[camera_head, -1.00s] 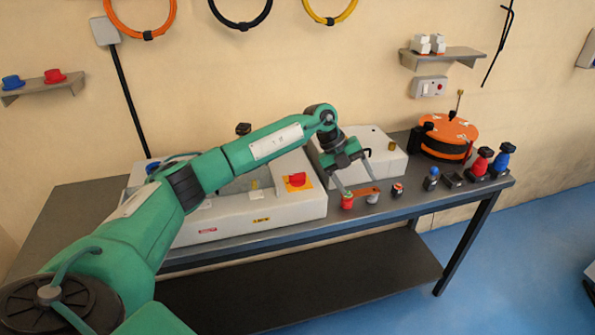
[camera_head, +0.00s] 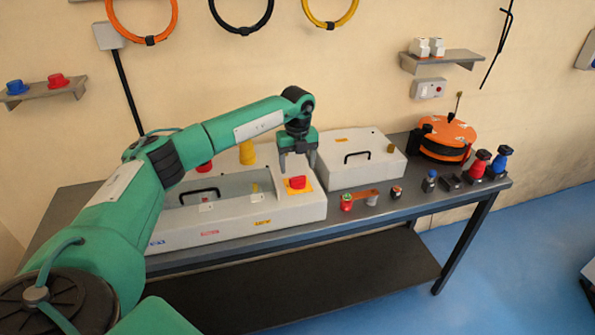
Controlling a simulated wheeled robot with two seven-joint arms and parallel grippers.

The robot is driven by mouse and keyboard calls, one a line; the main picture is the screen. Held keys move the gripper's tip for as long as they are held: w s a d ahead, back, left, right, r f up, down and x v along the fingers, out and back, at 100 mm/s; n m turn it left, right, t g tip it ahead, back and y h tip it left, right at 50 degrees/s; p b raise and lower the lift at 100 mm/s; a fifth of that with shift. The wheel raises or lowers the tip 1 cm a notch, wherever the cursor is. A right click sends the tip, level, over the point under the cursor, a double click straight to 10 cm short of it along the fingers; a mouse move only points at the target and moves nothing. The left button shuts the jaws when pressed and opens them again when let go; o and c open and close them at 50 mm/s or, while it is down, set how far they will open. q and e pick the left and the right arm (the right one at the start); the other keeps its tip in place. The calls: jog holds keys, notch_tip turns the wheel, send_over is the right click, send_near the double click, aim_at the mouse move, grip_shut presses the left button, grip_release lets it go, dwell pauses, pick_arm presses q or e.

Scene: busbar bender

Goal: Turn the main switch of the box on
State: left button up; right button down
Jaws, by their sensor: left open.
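The box (camera_head: 240,220) is a long light-grey case on the bench. Its main switch (camera_head: 297,182) is a red knob on a yellow plate at the right end of the box top. My left gripper (camera_head: 298,168) is open and empty, pointing down, with its fingers just above and around the red knob in the picture. I cannot tell whether the fingers touch it. My right gripper is not in view.
A second grey case (camera_head: 350,178) with a black handle stands to the right. Small coloured parts (camera_head: 346,202) lie in front of it. An orange reel (camera_head: 447,137) and several red and blue plugs (camera_head: 500,162) are farther right. The lower shelf (camera_head: 300,275) looks bare.

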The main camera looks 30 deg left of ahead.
aim_at(298, 177)
pick_arm(q)
jog(key=shift+f+p, duration=0.4)
jog(key=shift+f, duration=1.85)
jog(key=shift+c, duration=0.2)
jog(key=c, duration=1)
